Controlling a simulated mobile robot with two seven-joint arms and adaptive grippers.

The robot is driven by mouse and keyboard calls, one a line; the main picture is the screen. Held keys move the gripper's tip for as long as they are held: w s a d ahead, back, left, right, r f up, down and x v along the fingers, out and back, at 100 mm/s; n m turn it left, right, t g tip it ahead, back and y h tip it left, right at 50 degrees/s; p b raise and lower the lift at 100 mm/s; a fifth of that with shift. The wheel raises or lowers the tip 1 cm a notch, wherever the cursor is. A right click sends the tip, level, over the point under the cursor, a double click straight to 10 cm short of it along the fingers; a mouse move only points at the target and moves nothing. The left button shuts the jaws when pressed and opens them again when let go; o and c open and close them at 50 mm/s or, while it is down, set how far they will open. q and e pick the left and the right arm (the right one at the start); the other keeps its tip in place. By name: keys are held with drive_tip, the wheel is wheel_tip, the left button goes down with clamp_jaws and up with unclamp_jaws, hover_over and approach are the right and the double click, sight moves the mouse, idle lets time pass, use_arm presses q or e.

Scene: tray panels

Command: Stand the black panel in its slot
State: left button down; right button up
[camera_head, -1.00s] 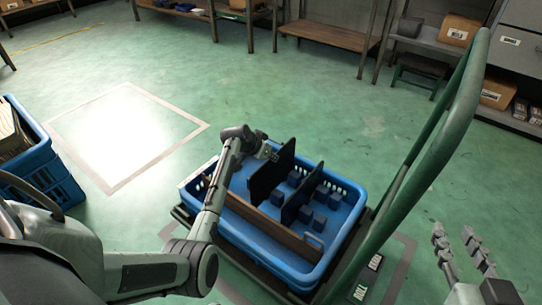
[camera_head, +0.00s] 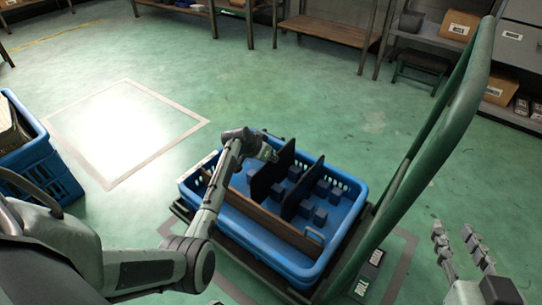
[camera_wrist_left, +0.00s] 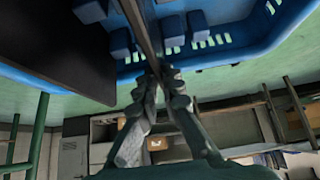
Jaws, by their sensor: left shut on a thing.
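A black panel (camera_head: 270,176) stands roughly upright in the blue crate (camera_head: 345,240), among small blue blocks (camera_head: 294,173) on its floor. My left gripper (camera_head: 270,154) is shut on its upper edge from the left. In the left wrist view the fingertips (camera_wrist_left: 165,78) pinch the panel's thin edge (camera_wrist_left: 147,35). The panel's foot is partly hidden, so I cannot tell whether it touches the floor or sits between blocks. A second black panel (camera_head: 304,188) stands to its right, apart from it. My right gripper (camera_head: 460,243) is open and empty at the right.
A brown board (camera_head: 272,226) runs along the crate's near side. The crate rests on a dark cart with a green handle (camera_head: 425,150) at its right. Another blue crate (camera_head: 50,165) stands far left. Shelves line the back; the green floor between is clear.

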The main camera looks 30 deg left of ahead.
use_arm(q)
drive_tip(key=shift+f, duration=0.55)
drive_tip(key=c, duration=1.6)
unclamp_jaws()
drive_tip(key=shift+s, duration=0.1)
drive_tip(key=v, duration=1.2)
